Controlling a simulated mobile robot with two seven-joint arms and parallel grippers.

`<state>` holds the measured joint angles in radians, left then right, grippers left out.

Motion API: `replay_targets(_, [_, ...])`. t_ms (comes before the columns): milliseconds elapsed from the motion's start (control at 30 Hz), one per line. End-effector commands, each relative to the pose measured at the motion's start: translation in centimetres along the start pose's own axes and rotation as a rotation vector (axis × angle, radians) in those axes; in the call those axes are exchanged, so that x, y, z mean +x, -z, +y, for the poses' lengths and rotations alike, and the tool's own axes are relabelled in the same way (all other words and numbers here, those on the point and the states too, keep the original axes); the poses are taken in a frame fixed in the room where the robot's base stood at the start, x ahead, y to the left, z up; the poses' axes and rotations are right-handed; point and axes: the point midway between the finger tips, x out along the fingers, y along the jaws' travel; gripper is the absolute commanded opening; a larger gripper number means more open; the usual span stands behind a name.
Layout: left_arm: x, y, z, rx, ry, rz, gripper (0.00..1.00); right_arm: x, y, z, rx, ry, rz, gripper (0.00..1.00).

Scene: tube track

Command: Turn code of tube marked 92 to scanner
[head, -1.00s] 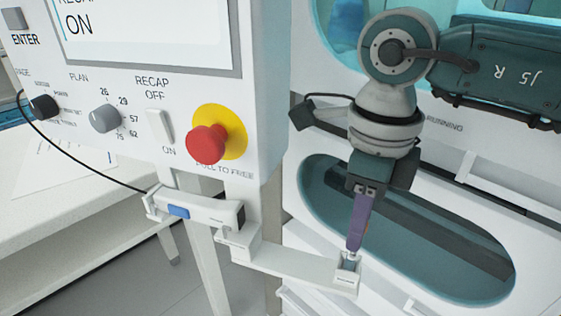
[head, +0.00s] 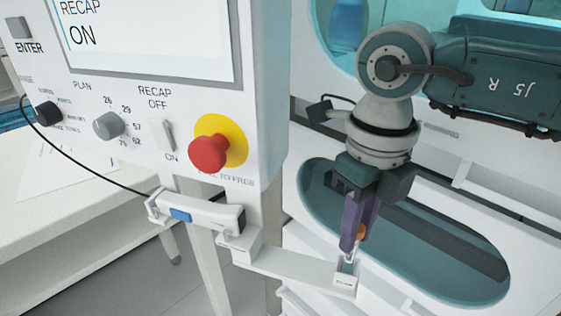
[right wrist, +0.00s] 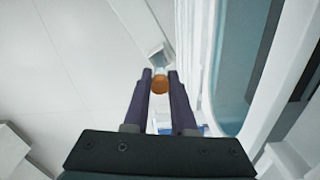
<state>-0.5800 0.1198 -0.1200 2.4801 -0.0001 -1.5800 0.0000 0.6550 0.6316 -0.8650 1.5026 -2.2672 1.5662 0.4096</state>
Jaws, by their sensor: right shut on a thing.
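The tube shows in the head view as an orange cap (head: 361,231) with a clear lower part in the small white holder (head: 345,280) at the end of a bracket arm. My right gripper (head: 352,243) points down over the holder, its purple fingers shut on the tube. In the right wrist view the orange cap (right wrist: 160,86) sits between the fingertips. The number and code on the tube cannot be read. The scanner (head: 200,213), a white handheld body with a blue button, lies in a cradle left of the holder. My left gripper is not in view.
A white control panel (head: 130,140) with knobs, a switch and a red stop button (head: 208,153) stands at the left. Behind my right gripper is a white machine front with an oval opening (head: 420,245). A white bench (head: 80,220) is at far left.

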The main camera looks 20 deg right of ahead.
Motion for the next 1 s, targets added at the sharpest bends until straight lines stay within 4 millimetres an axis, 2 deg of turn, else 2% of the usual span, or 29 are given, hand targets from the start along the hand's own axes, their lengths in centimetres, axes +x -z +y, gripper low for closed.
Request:
replay_targets(267, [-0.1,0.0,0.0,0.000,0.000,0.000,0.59,0.0,0.0,0.0,0.023,0.000,0.000,0.00])
replay_targets(500, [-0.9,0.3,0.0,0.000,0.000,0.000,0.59,-0.1,0.0,0.0,0.230,0.000,0.002,0.00])
replay_targets(833, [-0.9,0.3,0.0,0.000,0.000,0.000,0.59,0.0,0.0,0.0,0.272,0.000,0.000,0.00])
replay_targets(1000, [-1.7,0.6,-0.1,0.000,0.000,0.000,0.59,-0.2,0.0,0.0,0.422,0.001,0.001,0.00])
